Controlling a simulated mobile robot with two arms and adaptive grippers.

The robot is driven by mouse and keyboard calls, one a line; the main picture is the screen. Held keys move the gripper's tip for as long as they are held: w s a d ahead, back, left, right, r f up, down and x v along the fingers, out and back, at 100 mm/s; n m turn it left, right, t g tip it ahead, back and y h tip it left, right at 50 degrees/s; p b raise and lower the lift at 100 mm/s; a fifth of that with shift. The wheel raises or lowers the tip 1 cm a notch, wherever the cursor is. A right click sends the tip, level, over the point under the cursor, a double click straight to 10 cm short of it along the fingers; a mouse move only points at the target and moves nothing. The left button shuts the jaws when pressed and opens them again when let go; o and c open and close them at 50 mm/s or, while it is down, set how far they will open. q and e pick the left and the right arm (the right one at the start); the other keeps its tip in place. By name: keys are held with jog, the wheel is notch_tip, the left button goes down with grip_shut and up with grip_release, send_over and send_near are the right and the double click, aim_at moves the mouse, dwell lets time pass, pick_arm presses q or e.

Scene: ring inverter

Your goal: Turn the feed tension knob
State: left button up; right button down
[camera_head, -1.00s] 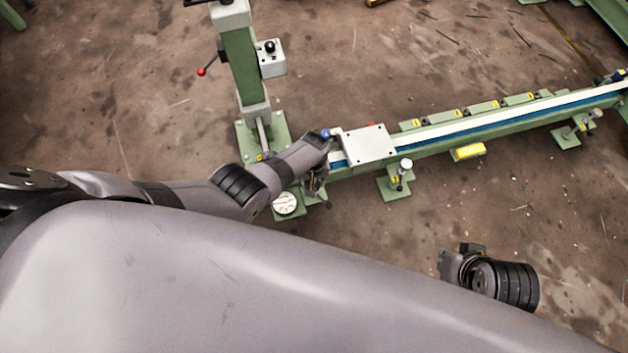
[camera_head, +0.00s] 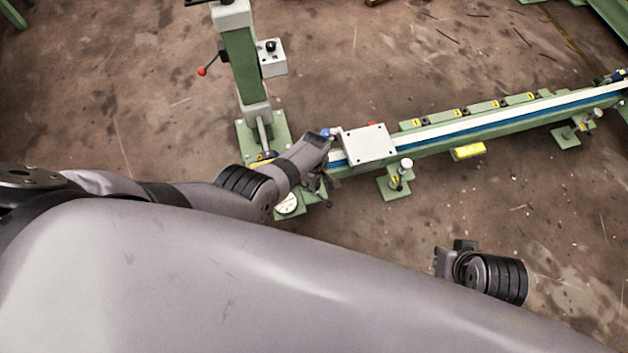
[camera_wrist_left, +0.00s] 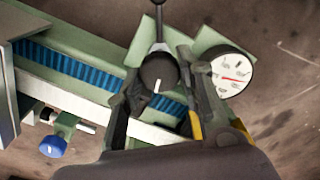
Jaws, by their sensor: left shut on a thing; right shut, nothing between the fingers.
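In the left wrist view, a black round knob (camera_wrist_left: 158,73) with a white pointer mark sits on the green machine end, below a dark lever. My left gripper (camera_wrist_left: 163,88) has a finger on each side of the knob and is shut on it. A white dial gauge (camera_wrist_left: 231,75) with a red needle is just right of the fingers. In the head view my left wrist covers the knob, and the gauge (camera_head: 287,203) is partly hidden. My right gripper (camera_head: 447,260) is shut and empty, in front of the rail and away from it.
A long green rail (camera_head: 480,122) with a white and blue strip runs to the right. A grey plate (camera_head: 369,145) sits near its left end. A green column (camera_head: 241,65) with a red-tipped lever stands behind. A blue knob (camera_wrist_left: 53,145) is at lower left in the wrist view.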

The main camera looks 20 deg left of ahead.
pick_arm(q)
jog(key=shift+n, duration=0.6)
jog(key=o, duration=1.2)
jog(key=shift+c, duration=0.2)
jog(key=shift+r, duration=0.1)
jog(key=shift+r, duration=3.65)
